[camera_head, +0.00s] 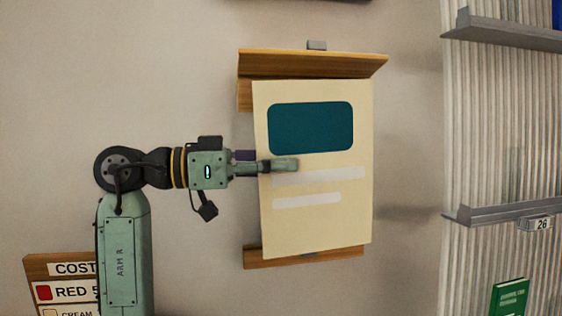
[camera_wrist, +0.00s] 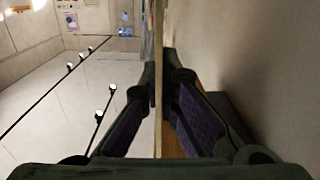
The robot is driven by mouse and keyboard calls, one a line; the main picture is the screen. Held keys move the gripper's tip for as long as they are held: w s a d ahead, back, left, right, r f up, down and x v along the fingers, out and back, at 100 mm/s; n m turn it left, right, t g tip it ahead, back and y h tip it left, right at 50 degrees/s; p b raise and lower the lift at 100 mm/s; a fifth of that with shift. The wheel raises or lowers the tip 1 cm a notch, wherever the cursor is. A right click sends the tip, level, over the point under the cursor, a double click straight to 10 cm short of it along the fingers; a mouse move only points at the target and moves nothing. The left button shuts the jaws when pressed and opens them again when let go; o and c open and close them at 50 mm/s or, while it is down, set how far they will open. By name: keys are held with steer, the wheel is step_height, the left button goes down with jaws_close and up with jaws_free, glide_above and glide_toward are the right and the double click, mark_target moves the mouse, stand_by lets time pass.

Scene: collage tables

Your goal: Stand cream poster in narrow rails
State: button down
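The cream poster (camera_head: 312,225) has a teal block and two pale bars, and stands upright, slightly tilted, in front of the wall. My gripper (camera_head: 278,165) reaches in from the left and is shut on the poster's left edge, one finger in front of its face. In the wrist view the poster (camera_wrist: 158,40) shows edge-on between the fingers. An upper wooden rail (camera_head: 310,64) lies just above its top edge. A lower wooden rail (camera_head: 300,258) is partly covered by its bottom edge. I cannot tell whether the poster's edges sit inside the rails.
Grey metal shelves (camera_head: 500,213) on a ribbed panel stand at the right, one tagged 26, with a green book (camera_head: 510,297) below. A price sign (camera_head: 62,262) is at lower left. Bare wall lies around the rails.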

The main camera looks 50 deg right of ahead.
steer(key=shift+w+d+f+p, duration=0.1)
steer(key=shift+w+d+p, duration=0.25)
steer(key=shift+w+d, duration=0.85)
steer(key=shift+w+d+f+p, duration=0.1)
steer(key=shift+w+d+p, duration=0.25)
steer(key=shift+w+d, duration=0.85)
steer(key=shift+w+a, duration=0.15)
steer(key=shift+a, duration=0.05)
steer(key=shift+w+a, duration=0.1)
steer(key=shift+a, duration=0.05)
steer(key=shift+f, duration=0.15)
steer(key=shift+f+b, duration=0.35)
steer(key=shift+f, duration=0.3)
